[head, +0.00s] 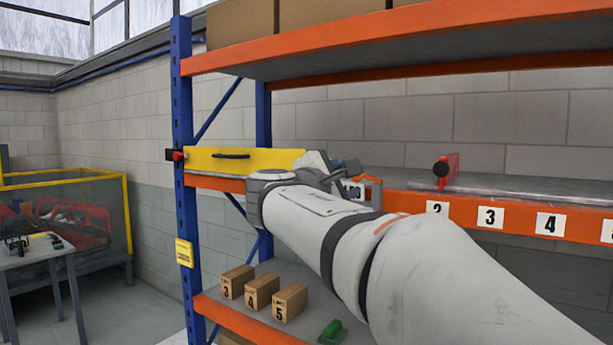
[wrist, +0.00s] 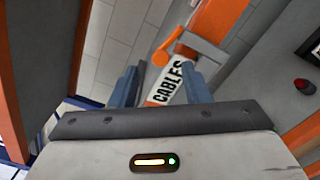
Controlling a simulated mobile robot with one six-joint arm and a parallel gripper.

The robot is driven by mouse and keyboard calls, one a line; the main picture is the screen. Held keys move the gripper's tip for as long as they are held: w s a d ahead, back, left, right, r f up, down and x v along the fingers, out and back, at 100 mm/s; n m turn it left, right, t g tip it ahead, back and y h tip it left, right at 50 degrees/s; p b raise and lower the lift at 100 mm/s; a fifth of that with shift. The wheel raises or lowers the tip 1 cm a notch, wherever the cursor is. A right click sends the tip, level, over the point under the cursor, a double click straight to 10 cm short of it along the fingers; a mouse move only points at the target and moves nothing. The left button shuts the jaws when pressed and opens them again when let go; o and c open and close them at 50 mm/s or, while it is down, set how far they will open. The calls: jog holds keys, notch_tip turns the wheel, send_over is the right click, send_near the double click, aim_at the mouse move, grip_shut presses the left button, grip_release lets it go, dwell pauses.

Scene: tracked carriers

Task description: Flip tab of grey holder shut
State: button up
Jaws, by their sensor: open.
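In the wrist view, a white label reading CABLES (wrist: 168,82) lies beyond my fingers, on or beside an orange part. A grey bar (wrist: 203,47), which may be the tab of the grey holder, sticks out to the right above the label, next to an orange bent piece (wrist: 166,50). I cannot tell whether the tab is open or shut. My gripper (wrist: 160,76) is open, its two blue fingers on either side of the label, with nothing seen between them. In the head view my gripper (head: 347,167) is by the shelf front, and my arm hides much around it.
A yellow panel with a black handle (head: 240,160) is left of my gripper. A red item with a black knob (head: 443,172) stands on the orange numbered shelf (head: 465,213). Below are several boxes (head: 262,291) and a green object (head: 332,332). A blue post (head: 183,120) stands left.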

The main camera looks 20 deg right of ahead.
aim_at(366, 178)
jog(key=shift+p+x, duration=0.45)
jog(key=shift+x, duration=1.85)
jog(key=shift+c, duration=0.3)
